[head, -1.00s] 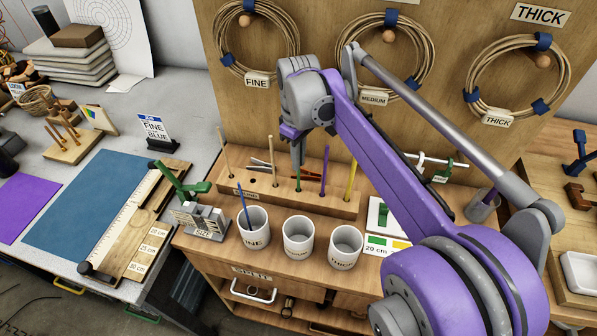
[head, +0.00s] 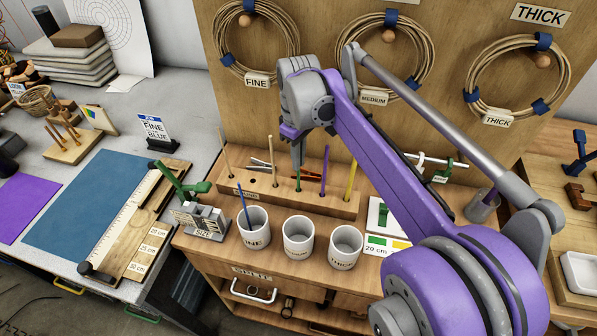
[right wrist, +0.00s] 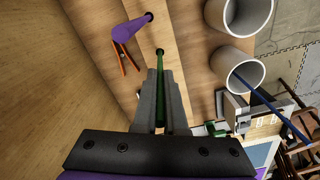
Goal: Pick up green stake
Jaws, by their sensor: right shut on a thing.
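The green stake (head: 298,183) stands upright in a hole of the wooden rack (head: 330,202), between the natural sticks and the purple stake (head: 325,170). My right gripper (head: 297,158) is above it with its fingers pointing down, closed around its upper part. In the right wrist view the green stake (right wrist: 160,82) runs from between the dark fingertips of my right gripper (right wrist: 160,102) down to its hole in the rack. My left gripper is not in view.
A yellow stake (head: 350,181) stands at the right of the rack. Three white cups, FINE (head: 254,237), a middle one (head: 298,246) and THICK (head: 345,256), stand in front. A blue stake (head: 243,204) leans in the FINE cup. Cane coils (head: 257,45) hang on the board behind.

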